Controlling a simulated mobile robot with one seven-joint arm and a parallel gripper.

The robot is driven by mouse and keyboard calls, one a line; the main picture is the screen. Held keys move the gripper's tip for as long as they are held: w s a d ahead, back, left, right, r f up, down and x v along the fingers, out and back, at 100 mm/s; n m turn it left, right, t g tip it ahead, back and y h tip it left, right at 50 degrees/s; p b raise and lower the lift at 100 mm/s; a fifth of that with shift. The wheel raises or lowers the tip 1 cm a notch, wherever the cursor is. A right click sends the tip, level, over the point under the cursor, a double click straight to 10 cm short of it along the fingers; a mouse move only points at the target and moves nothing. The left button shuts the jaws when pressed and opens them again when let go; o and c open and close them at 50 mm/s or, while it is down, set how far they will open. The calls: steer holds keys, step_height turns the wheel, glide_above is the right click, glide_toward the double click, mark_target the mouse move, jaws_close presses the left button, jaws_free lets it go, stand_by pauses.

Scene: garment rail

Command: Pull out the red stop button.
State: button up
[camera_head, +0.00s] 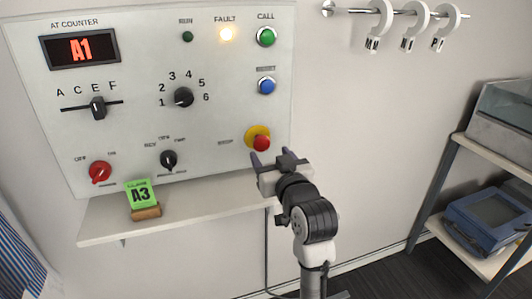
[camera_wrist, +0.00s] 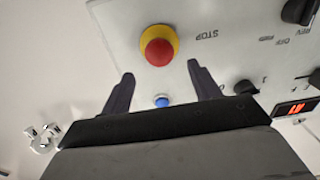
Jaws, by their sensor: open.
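The red stop button (camera_head: 261,143) sits on a yellow collar low on the right side of the panel (camera_head: 140,60). In the wrist view the red stop button (camera_wrist: 159,51) shows as a round head above the gap between the fingers, next to the word STOP. My gripper (camera_head: 270,160) is open and empty, just in front of and slightly below the button. In the wrist view its two dark fingers (camera_wrist: 159,78) stand apart, and neither appears to touch the button. The fingers hide little of the button in the head view.
The panel also carries a blue button (camera_head: 267,86), a green CALL button (camera_head: 266,36), a lit fault lamp (camera_head: 227,34), a slider (camera_head: 97,108) and several knobs. A shelf (camera_head: 190,203) below holds a green A3 card (camera_head: 140,194). A hook rail (camera_head: 400,12) and a rack (camera_head: 470,190) are right.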

steer(key=b+v, duration=0.1)
steer(key=v, duration=0.7)
steer(key=shift+s+b, duration=0.2)
steer(key=shift+b, duration=0.2)
